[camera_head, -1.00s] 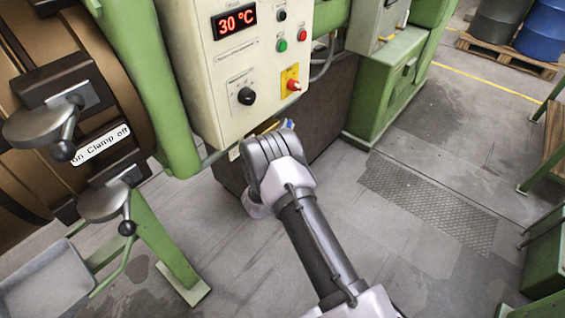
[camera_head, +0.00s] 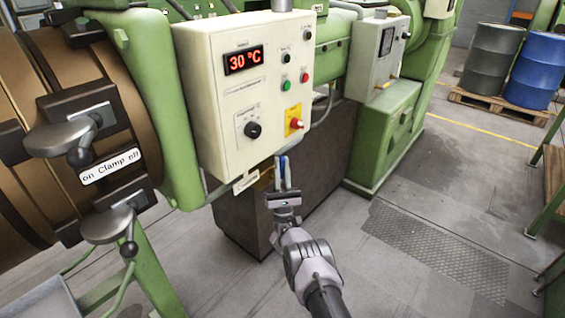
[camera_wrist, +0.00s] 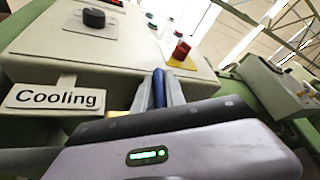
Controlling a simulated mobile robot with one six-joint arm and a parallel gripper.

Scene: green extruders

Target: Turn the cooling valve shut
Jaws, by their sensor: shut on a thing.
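The cooling valve's blue handle (camera_head: 283,170) stands below the control box, roughly upright in the picture. In the wrist view the blue handle (camera_wrist: 158,88) shows between my two fingers. My gripper (camera_head: 282,178) is shut on it; in the wrist view my gripper (camera_wrist: 165,92) covers the handle's lower part. The valve's body and pipe joint are hidden. A white "Cooling" label (camera_wrist: 55,97) hangs to the left of the handle in the wrist view; it also shows in the head view (camera_head: 246,183).
The cream control box (camera_head: 215,110) with a 30 °C display (camera_head: 244,61), black knob (camera_head: 253,130) and red switch (camera_head: 296,123) is just above my gripper. A dark block (camera_head: 320,150) stands behind it. Clamp levers (camera_head: 62,137) are at left.

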